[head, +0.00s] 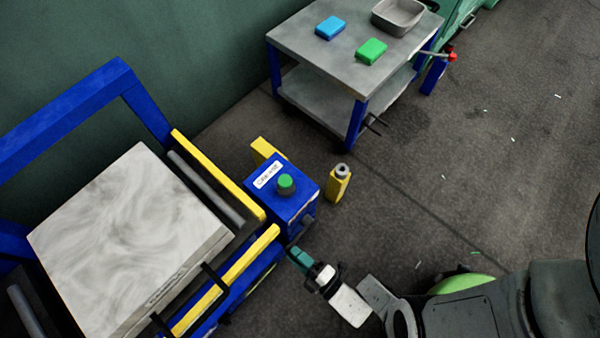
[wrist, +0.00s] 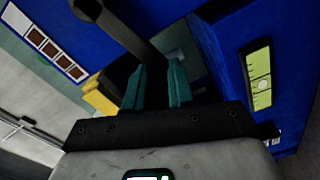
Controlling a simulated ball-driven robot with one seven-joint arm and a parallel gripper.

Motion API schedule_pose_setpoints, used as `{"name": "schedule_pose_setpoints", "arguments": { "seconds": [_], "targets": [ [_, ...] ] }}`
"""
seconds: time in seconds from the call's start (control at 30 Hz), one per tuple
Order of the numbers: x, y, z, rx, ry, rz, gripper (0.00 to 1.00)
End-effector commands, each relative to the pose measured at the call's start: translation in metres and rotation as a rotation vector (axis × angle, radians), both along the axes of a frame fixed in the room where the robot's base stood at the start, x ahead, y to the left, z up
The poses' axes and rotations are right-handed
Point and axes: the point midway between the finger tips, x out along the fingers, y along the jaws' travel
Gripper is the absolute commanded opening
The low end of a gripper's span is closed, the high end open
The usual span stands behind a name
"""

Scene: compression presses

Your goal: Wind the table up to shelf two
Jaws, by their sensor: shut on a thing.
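The lift table (head: 210,285) stands at the left with blue and yellow frame parts. It carries a pale marbled slab (head: 125,235). A blue box (head: 290,205) with a green button and a white label stands at its corner. My gripper (head: 297,258) is low beside the table's near right corner. In the wrist view its teal fingers (wrist: 157,82) are closed around the end of a dark crank arm (wrist: 120,30). The grip part between the fingers is mostly hidden. A panel with one white and several brown squares (wrist: 45,42) shows at upper left in the wrist view.
A yellow-green gauge (wrist: 259,78) sits on the blue face. A yellow post (head: 339,184) stands right of the blue box. A grey side table (head: 310,45) holds a blue block, a green block and a grey bin. The floor at right is mostly clear.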

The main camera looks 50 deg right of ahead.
Motion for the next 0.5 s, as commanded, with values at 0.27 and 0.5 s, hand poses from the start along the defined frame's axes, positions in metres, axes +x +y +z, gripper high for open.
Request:
{"name": "schedule_pose_setpoints", "arguments": {
  "seconds": [0.27, 0.5],
  "targets": [
    [-0.002, 0.005, 0.018, 0.115, 0.001, 0.004, 0.00],
    [-0.001, 0.004, 0.023, 0.111, -0.001, 0.003, 0.00]
  ]
}}
